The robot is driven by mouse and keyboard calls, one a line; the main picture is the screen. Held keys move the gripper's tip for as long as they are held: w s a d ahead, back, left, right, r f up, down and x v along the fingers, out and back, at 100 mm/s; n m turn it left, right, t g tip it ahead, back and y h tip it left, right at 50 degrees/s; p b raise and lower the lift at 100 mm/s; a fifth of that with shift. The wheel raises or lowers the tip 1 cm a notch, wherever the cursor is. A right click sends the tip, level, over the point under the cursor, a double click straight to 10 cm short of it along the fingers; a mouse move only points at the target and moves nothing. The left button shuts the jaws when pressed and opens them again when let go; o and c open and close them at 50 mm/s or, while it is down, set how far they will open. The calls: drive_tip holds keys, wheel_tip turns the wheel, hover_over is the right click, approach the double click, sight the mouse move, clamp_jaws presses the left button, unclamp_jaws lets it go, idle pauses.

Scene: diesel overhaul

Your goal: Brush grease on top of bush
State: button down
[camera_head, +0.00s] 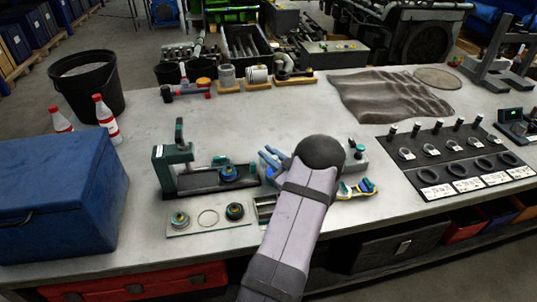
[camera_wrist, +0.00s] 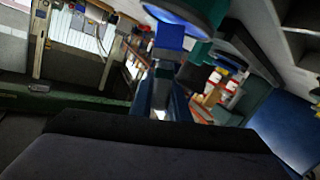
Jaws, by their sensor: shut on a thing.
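My gripper (camera_head: 268,162) has blue fingers and is just left of my arm's end, beside the green press (camera_head: 174,170). Its fingers (camera_wrist: 166,100) also show in the wrist view. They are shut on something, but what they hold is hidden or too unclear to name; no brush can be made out. Two more bushes, a left one (camera_head: 180,218) and a right one (camera_head: 235,211), rest on a flat plate (camera_head: 208,233) in front. No grease can be made out.
A pale ring (camera_head: 208,217) lies between the plate's bushes. Blue and yellow parts (camera_head: 366,187) lie right of my arm. A blue box (camera_head: 62,190) and red-white bottles (camera_head: 105,118) stand left. A dark labelled board (camera_head: 450,160) lies right. Bench space behind the press is clear.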

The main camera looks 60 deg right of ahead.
idle(0.3)
wheel_tip(320, 180, up, 7)
drive_tip(key=p, duration=0.4)
drive_tip(key=shift+p, duration=0.35)
idle(0.4)
drive_tip(key=w+a+f+n+g+y+p, duration=0.15)
drive_tip(key=a+n+y, duration=0.4)
drive_tip(key=a, duration=0.95)
drive_tip(key=w+a+f+n+g+y+p, duration=0.15)
drive_tip(key=a+n+y, duration=0.4)
drive_tip(key=a, duration=0.95)
drive_tip(key=w+a+f+n+g+y+p, duration=0.1)
drive_tip(key=w+a+n+g+y+p, duration=0.15)
drive_tip(key=a+y, duration=0.85)
drive_tip(key=a+f+n+h+b, duration=0.1)
drive_tip(key=a+f+h+b, duration=0.1)
drive_tip(key=a+f+b, duration=0.3)
drive_tip(key=shift+a+f+h+b, duration=0.3)
drive_tip(key=shift+a+f, duration=0.4)
drive_tip(key=shift+a, duration=1.2)
drive_tip(key=shift+r+n+g, duration=0.1)
drive_tip(key=shift+n+g, duration=0.15)
drive_tip(key=shift+g, duration=0.1)
